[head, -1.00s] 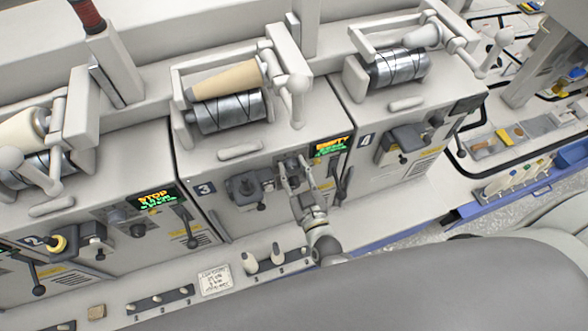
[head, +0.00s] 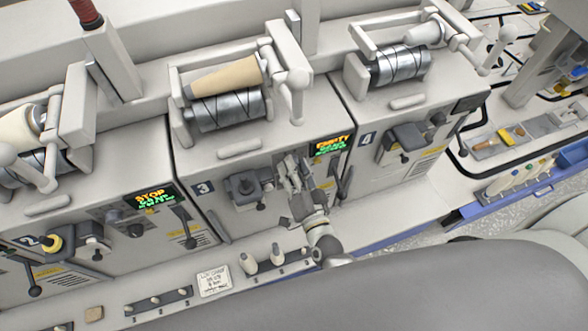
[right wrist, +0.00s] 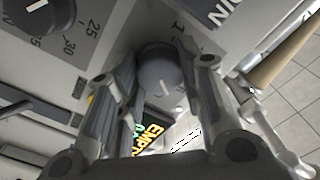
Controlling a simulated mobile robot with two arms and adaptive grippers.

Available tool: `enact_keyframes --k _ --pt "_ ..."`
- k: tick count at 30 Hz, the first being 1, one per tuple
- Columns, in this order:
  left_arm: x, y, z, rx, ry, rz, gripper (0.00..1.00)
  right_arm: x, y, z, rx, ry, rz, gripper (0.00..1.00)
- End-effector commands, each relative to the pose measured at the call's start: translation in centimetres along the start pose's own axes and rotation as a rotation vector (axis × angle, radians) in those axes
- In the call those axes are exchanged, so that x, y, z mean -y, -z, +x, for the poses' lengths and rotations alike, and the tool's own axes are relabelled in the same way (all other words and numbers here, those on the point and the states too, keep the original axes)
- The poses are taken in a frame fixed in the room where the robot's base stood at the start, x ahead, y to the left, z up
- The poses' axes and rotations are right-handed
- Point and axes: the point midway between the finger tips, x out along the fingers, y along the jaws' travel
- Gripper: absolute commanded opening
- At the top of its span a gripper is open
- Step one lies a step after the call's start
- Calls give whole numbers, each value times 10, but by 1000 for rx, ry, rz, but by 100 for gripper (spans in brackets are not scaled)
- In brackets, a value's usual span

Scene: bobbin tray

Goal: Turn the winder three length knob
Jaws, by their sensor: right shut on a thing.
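Winder three (head: 232,160) bears the plate "3" and a display (head: 331,145) reading "EMPTY". My right gripper (head: 290,168) reaches its front panel, just left of the display. In the right wrist view my right gripper (right wrist: 165,72) has its fingers on either side of a round grey knob (right wrist: 160,72) and is shut on it. The knob has a white pointer line on its face, and part of a scale shows beside it. In the head view my gripper hides this knob. My left gripper is not in view.
A second knob (right wrist: 40,12) with a scale including 25 and 30 is at the wrist view's upper left. A lever (head: 345,184) is close to the right of my gripper. White pegs (head: 250,264) stand on the ledge below.

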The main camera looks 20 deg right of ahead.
Motion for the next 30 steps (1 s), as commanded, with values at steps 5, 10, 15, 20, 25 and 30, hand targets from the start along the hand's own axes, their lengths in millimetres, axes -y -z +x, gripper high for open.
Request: enact_keyframes --k 5,10,15,20,25,30 --pt "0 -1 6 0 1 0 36 -1 -1 0 1 1 156 11" --pt "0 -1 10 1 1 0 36 -1 -1 0 0 1 284 11" --pt "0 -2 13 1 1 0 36 -1 -1 0 0 0 379 11" --pt "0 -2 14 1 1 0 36 -1 0 0 0 -1 438 11" --pt "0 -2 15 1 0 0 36 -1 0 0 1 -1 468 11" --pt "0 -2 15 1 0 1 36 0 0 0 1 -1 476 11"
